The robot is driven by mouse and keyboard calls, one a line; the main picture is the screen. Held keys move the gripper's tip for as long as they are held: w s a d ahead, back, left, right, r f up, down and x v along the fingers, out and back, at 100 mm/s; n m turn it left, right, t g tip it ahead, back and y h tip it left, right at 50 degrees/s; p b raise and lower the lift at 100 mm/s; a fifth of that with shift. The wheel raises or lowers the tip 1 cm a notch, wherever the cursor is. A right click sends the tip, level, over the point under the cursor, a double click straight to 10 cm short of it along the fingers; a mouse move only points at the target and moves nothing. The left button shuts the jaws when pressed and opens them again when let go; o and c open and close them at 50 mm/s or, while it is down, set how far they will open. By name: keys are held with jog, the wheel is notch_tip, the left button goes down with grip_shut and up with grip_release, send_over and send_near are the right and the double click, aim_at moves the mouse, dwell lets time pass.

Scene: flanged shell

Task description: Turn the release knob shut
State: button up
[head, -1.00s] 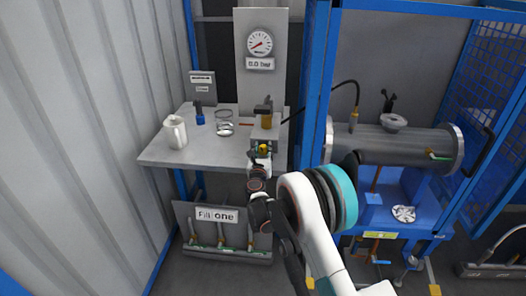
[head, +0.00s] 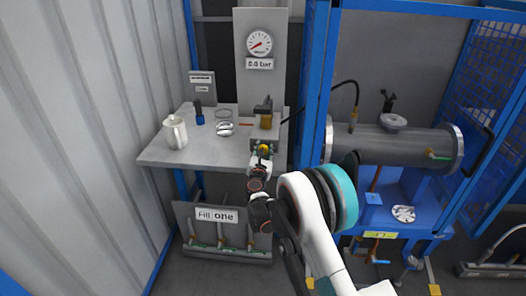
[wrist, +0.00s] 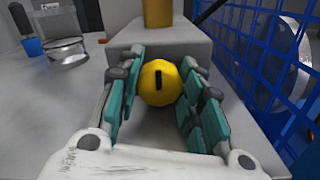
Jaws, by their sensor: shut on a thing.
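The release knob is a round yellow knob (wrist: 160,72) with a dark slot standing upright on its face in the wrist view. It sits on the front of a grey block (wrist: 161,35) at the bench's front edge; in the head view the knob (head: 264,148) shows small and partly covered. My gripper (wrist: 163,88) is shut on the knob, with teal finger pads on its left and right sides. In the head view my gripper (head: 263,158) reaches the knob from the front and below.
A blue post (head: 315,90) and a grey cylinder (head: 385,148) lie right.

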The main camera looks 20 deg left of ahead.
jog(key=o, duration=1.1)
jog(key=shift+c, duration=0.2)
jog(key=shift+s, duration=0.15)
jog(key=v, duration=1.1)
jog(key=shift+s+d, duration=0.2)
jog(key=shift+s, duration=0.15)
